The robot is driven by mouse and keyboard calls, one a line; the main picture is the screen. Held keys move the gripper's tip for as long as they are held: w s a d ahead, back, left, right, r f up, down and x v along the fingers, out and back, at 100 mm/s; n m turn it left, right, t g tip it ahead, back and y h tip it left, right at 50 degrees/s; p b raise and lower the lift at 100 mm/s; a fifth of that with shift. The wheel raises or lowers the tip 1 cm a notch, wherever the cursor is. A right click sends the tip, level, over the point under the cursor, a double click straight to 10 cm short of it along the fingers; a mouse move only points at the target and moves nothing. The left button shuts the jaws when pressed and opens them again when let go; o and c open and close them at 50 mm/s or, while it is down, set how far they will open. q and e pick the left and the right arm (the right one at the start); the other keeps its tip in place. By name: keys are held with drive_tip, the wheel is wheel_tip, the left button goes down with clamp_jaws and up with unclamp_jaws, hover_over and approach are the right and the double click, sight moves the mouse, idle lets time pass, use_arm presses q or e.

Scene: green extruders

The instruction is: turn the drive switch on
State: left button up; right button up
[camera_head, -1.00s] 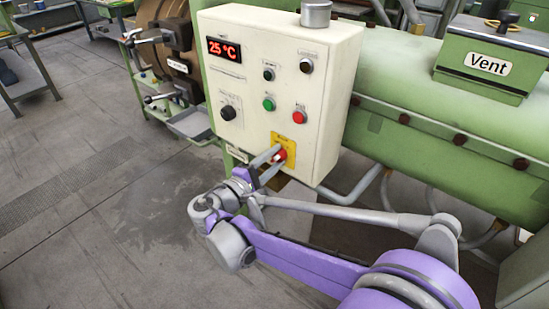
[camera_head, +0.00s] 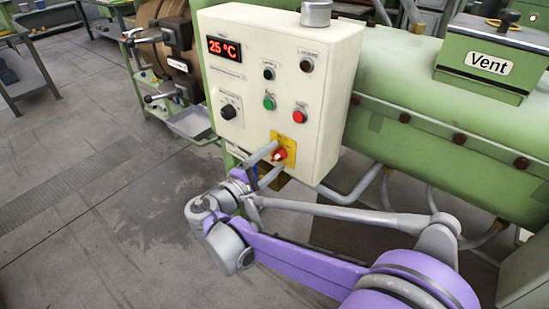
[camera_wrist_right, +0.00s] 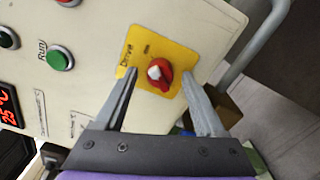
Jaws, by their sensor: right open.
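The drive switch (camera_head: 281,154) is a red rotary knob on a yellow plate (camera_head: 291,142), low on the front of the cream control box (camera_head: 325,70). In the right wrist view the red knob (camera_wrist_right: 159,74) shows a pale face and sits on the yellow plate (camera_wrist_right: 190,58), labelled "Drive". My right gripper (camera_head: 272,164) is open in front of the switch. In the wrist view its fingers (camera_wrist_right: 160,88) stand apart on either side of the knob, with clear gaps, not touching it. My left gripper is not in view.
The box carries a red 25 °C display (camera_head: 224,49), a green button (camera_head: 269,103), a red button (camera_head: 299,116) and black knobs. A grey pipe (camera_head: 352,190) runs below the box. The green extruder barrel (camera_head: 410,90) is behind it. Open floor lies at left.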

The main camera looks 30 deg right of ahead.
drive_tip(key=v, duration=1)
drive_tip(key=shift+b, duration=0.3)
drive_tip(key=shift+d, duration=0.1)
drive_tip(key=s+d+f+m+g+y+p, duration=0.2)
drive_tip(key=s+d+f+g+y+p, duration=0.1)
drive_tip(key=s+d+f+y, duration=0.55)
drive_tip(key=s+a+f+m+t+y+p, duration=0.1)
drive_tip(key=s+a+f+m+y+p, duration=0.1)
drive_tip(key=s+a+f+m+y, duration=0.3)
drive_tip(key=s+a+m+y, duration=0.1)
drive_tip(key=s+a+y, duration=0.2)
drive_tip(key=s+a, duration=0.1)
drive_tip(key=shift+t, duration=0.3)
drive_tip(key=shift+d+f, duration=0.1)
